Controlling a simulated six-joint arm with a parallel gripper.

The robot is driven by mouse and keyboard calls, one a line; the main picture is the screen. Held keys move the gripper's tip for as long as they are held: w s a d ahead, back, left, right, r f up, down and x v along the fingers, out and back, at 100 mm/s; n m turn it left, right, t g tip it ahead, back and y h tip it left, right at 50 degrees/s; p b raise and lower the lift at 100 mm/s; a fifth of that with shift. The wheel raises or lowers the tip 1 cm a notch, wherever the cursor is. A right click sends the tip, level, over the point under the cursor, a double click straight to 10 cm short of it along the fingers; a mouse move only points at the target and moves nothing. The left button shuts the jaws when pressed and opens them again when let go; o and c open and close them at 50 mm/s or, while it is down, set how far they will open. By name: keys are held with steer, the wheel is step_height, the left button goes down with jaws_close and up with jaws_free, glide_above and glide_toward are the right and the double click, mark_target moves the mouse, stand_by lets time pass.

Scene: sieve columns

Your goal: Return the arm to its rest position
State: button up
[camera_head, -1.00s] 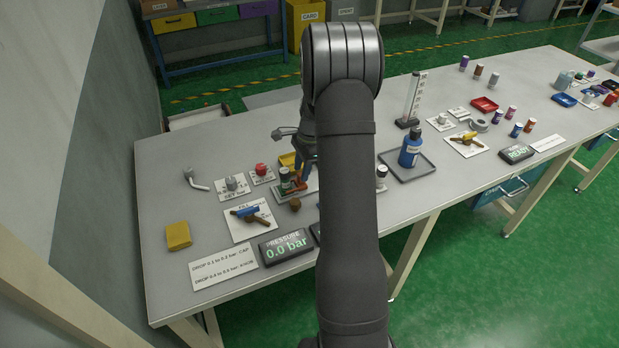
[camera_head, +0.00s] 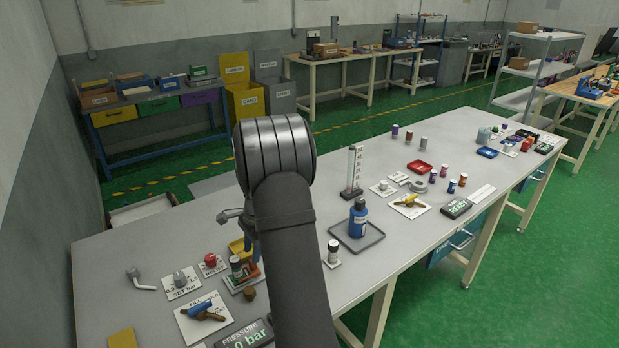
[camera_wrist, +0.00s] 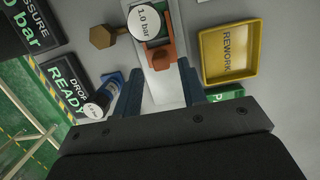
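My arm (camera_head: 290,260) reaches forward over the bench in the head view, bent at a large grey joint. My gripper (camera_wrist: 160,85) points down toward the bench in the wrist view. Its two dark blue fingers stand apart, with only a pale grey surface visible between them. Just beyond the fingertips is an orange-red clamp part (camera_wrist: 161,55) with a white-capped column (camera_wrist: 146,22) marked 1.0 bar. In the head view, this dark column (camera_head: 236,266) stands in its fixture, and my gripper is partly hidden behind my arm.
A yellow REWORK tray (camera_wrist: 228,52) lies close to the fingers. A brown hex knob (camera_wrist: 102,37) is near the clamp. A blue bottle (camera_head: 357,218) stands on a dark tray, near a tall white scale (camera_head: 353,170). The pressure display (camera_head: 244,338) is partly covered by my arm.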

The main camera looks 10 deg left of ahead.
step_height(320, 180, down, 4)
steer(key=shift+f, duration=0.25)
steer(key=shift+w+d, duration=0.2)
steer(key=shift+d, duration=0.05)
steer(key=shift+r, duration=0.1)
